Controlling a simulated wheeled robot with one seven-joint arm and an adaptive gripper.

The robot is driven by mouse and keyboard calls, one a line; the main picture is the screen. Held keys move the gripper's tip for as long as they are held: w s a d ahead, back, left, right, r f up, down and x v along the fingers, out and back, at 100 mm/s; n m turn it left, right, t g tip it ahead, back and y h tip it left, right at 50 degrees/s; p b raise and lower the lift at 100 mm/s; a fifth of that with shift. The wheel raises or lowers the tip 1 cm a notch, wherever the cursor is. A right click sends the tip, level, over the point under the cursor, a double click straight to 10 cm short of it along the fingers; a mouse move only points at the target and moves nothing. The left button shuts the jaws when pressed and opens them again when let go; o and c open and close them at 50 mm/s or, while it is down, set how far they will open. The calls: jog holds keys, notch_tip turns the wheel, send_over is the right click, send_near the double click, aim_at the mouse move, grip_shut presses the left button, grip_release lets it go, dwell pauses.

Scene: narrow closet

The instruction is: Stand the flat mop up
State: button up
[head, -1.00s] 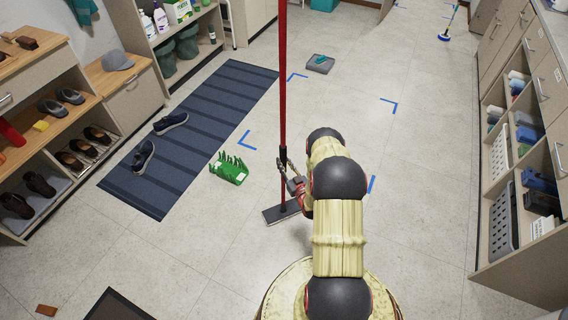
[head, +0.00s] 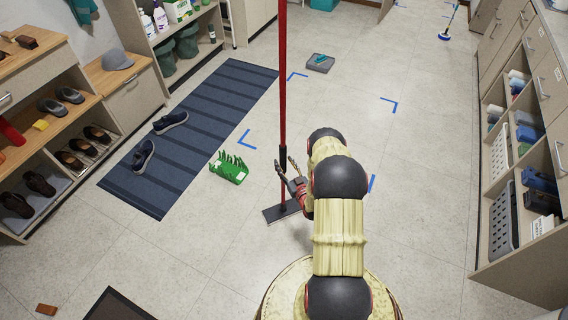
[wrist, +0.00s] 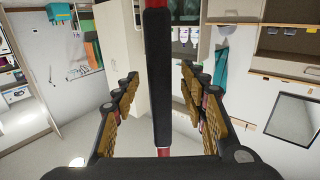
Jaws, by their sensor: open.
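The flat mop (head: 283,90) stands upright, its red pole running up out of the head view. Its flat grey head (head: 278,212) lies on the floor just in front of my base, partly hidden by my arm. My gripper (head: 285,168) is open low on the pole, at the black sleeve. In the wrist view, the sleeve (wrist: 160,75) passes between the two spread fingers of my gripper (wrist: 158,95), with a gap on each side.
Blue corner marks (head: 246,140) outline a floor patch beyond the mop head. A green item (head: 229,168) lies left of the mop. A striped mat (head: 195,130) with shoes is farther left. A grey dustpan-like item (head: 320,63) lies beyond.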

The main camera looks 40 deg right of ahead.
jog(key=v, duration=1.1)
jog(key=shift+s, duration=0.1)
